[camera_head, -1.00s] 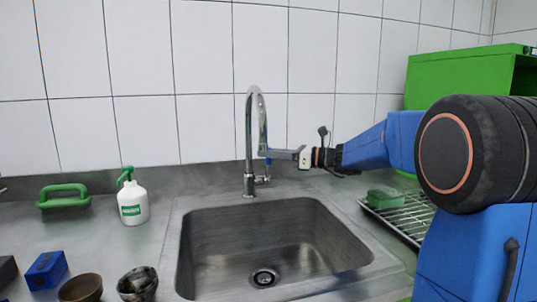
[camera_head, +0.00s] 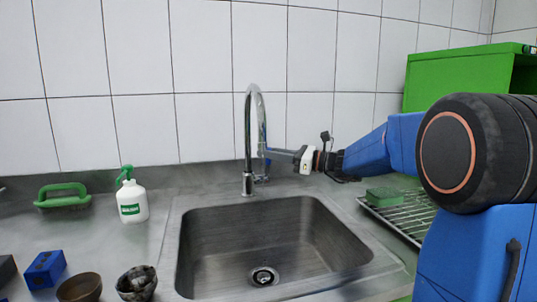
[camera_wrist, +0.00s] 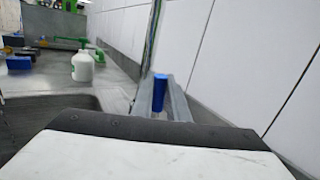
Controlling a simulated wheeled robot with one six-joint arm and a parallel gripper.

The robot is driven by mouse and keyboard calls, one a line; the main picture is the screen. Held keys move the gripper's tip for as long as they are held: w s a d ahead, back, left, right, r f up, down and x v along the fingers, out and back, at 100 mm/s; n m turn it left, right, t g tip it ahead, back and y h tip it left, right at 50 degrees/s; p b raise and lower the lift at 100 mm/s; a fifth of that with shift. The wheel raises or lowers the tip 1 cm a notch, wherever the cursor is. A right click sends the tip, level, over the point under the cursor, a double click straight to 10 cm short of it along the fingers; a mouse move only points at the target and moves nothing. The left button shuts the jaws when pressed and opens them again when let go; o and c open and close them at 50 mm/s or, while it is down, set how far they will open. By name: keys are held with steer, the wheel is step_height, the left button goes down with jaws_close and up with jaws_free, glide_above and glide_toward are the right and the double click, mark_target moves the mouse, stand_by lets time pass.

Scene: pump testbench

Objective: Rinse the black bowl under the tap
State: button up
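The black bowl (camera_head: 137,283), dark with grey patches, stands on the counter left of the sink (camera_head: 215,262). The chrome tap (camera_head: 249,140) rises behind the sink, and no water shows under its spout. My gripper (camera_head: 270,154) is beside the tap, coming from the right, at the small blue piece low on the tap. In the wrist view this blue piece (camera_wrist: 159,92) stands upright between the finger ends of my gripper (camera_wrist: 160,100). I cannot tell whether the fingers press on it. The wrist housing hides part of the fingers.
A brown bowl (camera_head: 80,288) and a blue block (camera_head: 45,270) lie left of the black bowl. A white soap bottle (camera_head: 132,203) and a green handled item (camera_head: 63,196) stand behind. A green sponge (camera_head: 384,196) lies on the wire rack (camera_head: 408,217) at right. The sink is empty.

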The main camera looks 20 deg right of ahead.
steer(key=shift+o, duration=0.9)
steer(key=v, duration=1.7)
steer(key=shift+s, duration=0.2)
steer(key=shift+s+d, duration=0.1)
steer(key=shift+d, duration=0.05)
